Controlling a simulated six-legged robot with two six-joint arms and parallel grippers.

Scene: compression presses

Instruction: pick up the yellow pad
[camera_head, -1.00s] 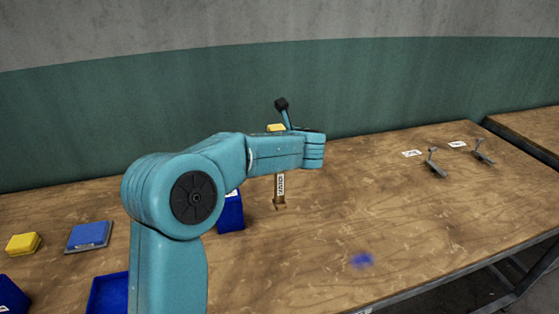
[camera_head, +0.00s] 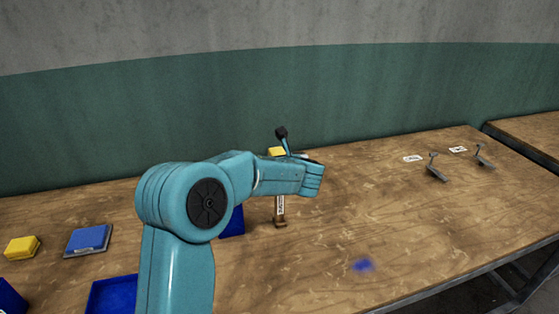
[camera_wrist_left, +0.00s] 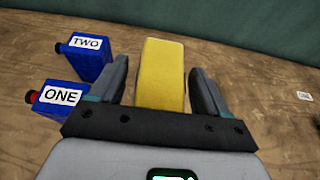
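In the left wrist view a yellow pad (camera_wrist_left: 161,72) stands between the two dark fingers of my left gripper (camera_wrist_left: 160,92). The gripper is open, with a narrow gap on each side of the pad. In the head view a small yellow patch (camera_head: 277,150) shows behind my left arm, with the rest of it covered. My left gripper's fingers are not clear in the head view. Another yellow pad (camera_head: 22,247) lies at the far left of the table, beside a blue pad (camera_head: 88,238) on a grey plate. My right gripper is not in view.
Blue containers labelled TWO (camera_wrist_left: 86,58) and ONE (camera_wrist_left: 60,98) stand left of the gripper. A lever with a black knob (camera_head: 281,132) rises behind my arm. Grey levers (camera_head: 434,167) and white cards (camera_head: 412,158) are at the right. The table's front right is mostly clear.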

